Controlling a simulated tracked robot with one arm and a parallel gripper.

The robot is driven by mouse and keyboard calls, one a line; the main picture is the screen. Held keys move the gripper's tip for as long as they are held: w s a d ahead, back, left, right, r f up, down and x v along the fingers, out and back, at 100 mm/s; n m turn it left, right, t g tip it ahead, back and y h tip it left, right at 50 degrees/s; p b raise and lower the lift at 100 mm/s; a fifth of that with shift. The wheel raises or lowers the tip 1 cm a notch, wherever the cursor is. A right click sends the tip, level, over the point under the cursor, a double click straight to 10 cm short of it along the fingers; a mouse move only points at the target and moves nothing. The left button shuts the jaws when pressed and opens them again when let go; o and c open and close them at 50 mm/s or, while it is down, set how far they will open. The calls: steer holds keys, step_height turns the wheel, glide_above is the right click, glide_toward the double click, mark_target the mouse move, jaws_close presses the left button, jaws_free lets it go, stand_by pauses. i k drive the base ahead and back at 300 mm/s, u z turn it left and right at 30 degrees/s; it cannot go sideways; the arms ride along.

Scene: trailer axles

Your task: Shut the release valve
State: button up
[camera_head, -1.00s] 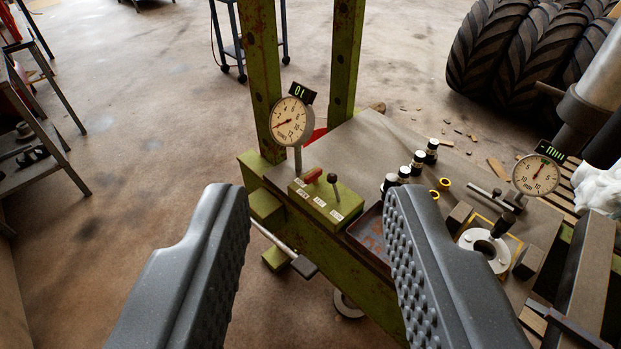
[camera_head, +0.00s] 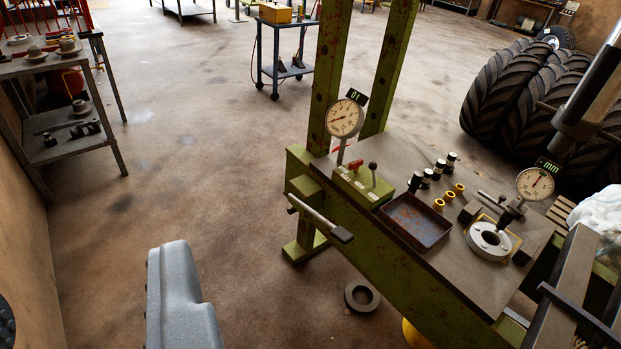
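A green control block (camera_head: 363,186) with white labels sits at the near left corner of the press bench. It carries a red-handled lever (camera_head: 355,164) lying low and a black-knobbed lever (camera_head: 373,167) standing up. I cannot read the labels or tell which lever is the release valve. My gripper (camera_head: 80,312) is at the lower left, open and empty, well away from the block. One grey finger shows clearly; only a dark ridged edge of the other shows in the corner.
A pump bar (camera_head: 318,217) juts from the green frame below the block. A gauge (camera_head: 344,118) stands behind the block and a second gauge (camera_head: 534,183) at right. A dark tray (camera_head: 411,219) lies beside the block. A ring (camera_head: 362,295) lies on the floor. The left floor is clear.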

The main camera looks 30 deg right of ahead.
mark_target(355, 166)
steer(key=u, duration=0.45)
steer(key=k, duration=0.65)
steer(key=u, duration=0.2)
steer(key=i, duration=1)
steer(key=z, duration=1.2)
steer(key=i, duration=1.5)
steer(key=z, duration=0.75)
